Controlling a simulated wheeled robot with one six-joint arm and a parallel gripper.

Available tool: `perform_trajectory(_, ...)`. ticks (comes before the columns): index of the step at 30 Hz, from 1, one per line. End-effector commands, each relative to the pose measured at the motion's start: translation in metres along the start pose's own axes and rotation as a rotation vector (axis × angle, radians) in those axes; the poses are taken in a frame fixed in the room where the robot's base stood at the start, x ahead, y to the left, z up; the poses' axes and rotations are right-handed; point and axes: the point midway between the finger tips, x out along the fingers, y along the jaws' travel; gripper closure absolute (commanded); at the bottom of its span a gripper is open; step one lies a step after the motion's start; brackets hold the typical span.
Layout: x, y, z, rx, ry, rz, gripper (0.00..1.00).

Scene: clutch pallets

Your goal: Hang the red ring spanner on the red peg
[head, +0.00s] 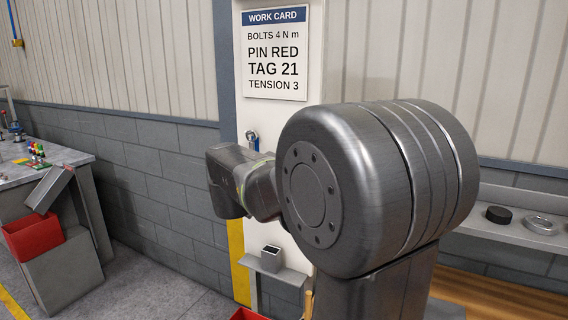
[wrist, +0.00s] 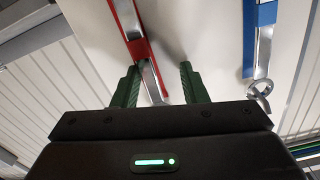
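In the wrist view, the red ring spanner (wrist: 142,50) shows as a red band along a silver shank against a white panel. It runs from the top edge down to between my fingers, and its lower end is partly hidden by my gripper. My gripper (wrist: 160,84) has its two green fingers apart, with gaps on both sides of the spanner. I cannot tell whether the spanner lies between the fingers or beyond them. I cannot make out the red peg in either view. In the head view, my arm hides the fingers and the spanner.
A blue spanner (wrist: 263,40) with a silver ring end is to the right in the wrist view. The head view shows a work card (head: 276,50) on the white post, a grey workbench (head: 75,157) and red bin (head: 33,238) at left, and a shelf (head: 508,199) at right.

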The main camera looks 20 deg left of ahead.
Motion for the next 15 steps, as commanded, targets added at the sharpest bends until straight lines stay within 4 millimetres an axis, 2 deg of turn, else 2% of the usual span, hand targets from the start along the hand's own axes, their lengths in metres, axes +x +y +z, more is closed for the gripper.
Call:
perform_trajectory(5,-0.003,0.0,0.001,0.0,-0.001,-0.001,0.61)
perform_trajectory(8,-0.013,-0.001,0.001,0.0,-0.001,-0.003,0.61)
perform_trajectory(15,-0.06,-0.001,0.001,0.001,-0.001,-0.006,0.61)
